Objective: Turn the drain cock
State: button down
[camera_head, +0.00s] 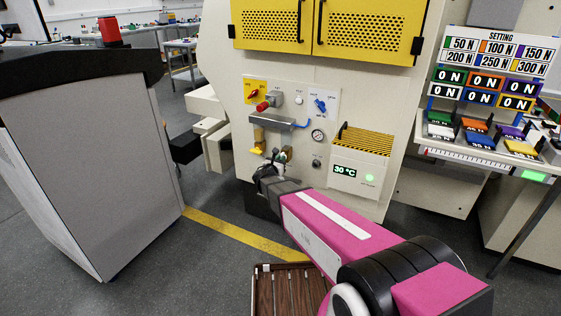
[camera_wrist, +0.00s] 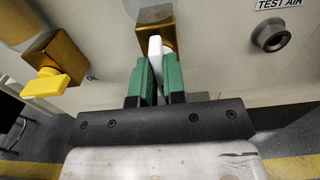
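In the wrist view a white lever (camera_wrist: 155,50) sticks out from a brass valve body (camera_wrist: 156,16) on the machine's cream front. My gripper (camera_wrist: 157,76) has green fingers, one on each side of the lever, with no clear gap at its upper part. A second brass valve (camera_wrist: 56,50) with a yellow handle (camera_wrist: 48,83) is to the left, apart from the fingers. In the head view my gripper (camera_head: 278,157) is at the lower panel, right of the yellow-handled valve (camera_head: 258,138). It hides most of the white lever's valve there. No label naming the drain cock is readable.
A TEST AIR port (camera_wrist: 271,33) is right of my gripper. A temperature display box (camera_head: 358,170) stands right.

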jog(key=shift+m, duration=0.4)
jog(key=m, duration=1.6)
jog(key=shift+s+d+f+m, duration=0.2)
jog(key=shift+d+f+m, duration=0.1)
jog(key=shift+f+m, duration=0.1)
jog(key=shift+m, duration=0.3)
jog(key=c, duration=1.2)
grip_release()
jog(key=v, duration=1)
jog(key=shift+s+a, duration=0.2)
jog(key=shift+s, duration=0.1)
